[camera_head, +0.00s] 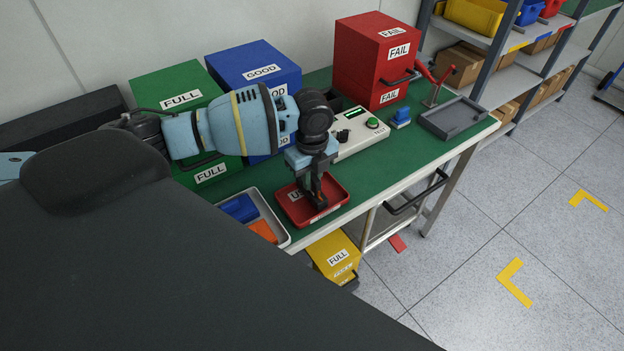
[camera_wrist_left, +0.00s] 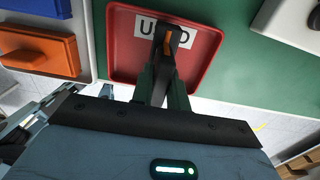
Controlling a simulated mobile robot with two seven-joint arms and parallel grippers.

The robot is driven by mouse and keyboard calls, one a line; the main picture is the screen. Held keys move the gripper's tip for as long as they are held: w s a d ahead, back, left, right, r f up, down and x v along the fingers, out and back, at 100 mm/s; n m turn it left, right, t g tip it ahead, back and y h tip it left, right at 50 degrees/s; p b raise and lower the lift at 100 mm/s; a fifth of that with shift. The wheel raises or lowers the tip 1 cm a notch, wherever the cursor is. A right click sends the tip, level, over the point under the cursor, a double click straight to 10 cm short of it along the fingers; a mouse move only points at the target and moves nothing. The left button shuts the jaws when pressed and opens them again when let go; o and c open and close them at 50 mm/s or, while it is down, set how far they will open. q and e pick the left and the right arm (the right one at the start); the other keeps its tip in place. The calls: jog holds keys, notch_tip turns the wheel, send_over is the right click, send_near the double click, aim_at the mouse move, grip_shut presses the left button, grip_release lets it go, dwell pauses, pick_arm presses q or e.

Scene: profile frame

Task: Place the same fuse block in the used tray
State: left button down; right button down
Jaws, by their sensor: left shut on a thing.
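The used tray (camera_head: 336,187) is a shallow red tray on the green table top, with a white label that my gripper partly covers. It also shows in the left wrist view (camera_wrist_left: 200,75). My left gripper (camera_head: 318,200) points down over this tray. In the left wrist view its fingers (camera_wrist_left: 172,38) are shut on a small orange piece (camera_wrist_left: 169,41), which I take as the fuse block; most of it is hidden. I cannot tell whether it touches the tray floor. My right gripper is not in view.
Left of the red tray, a pale tray (camera_head: 272,217) holds a blue block (camera_head: 240,208) and an orange block (camera_head: 263,230). A tester (camera_head: 360,134) stands behind. Green (camera_head: 170,84), blue (camera_head: 254,62) and red (camera_head: 372,58) boxes line the back. A grey tray (camera_head: 436,125) lies right.

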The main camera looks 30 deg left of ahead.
pick_arm(q)
jog(key=shift+f, duration=0.55)
jog(key=shift+f, duration=0.1)
jog(key=shift+f, duration=0.15)
jog(key=c, duration=1.4)
grip_release()
jog(key=shift+o, duration=0.2)
notch_tip(320, 180, up, 12)
jog(key=shift+r+p, duration=0.25)
jog(key=shift+p, duration=0.1)
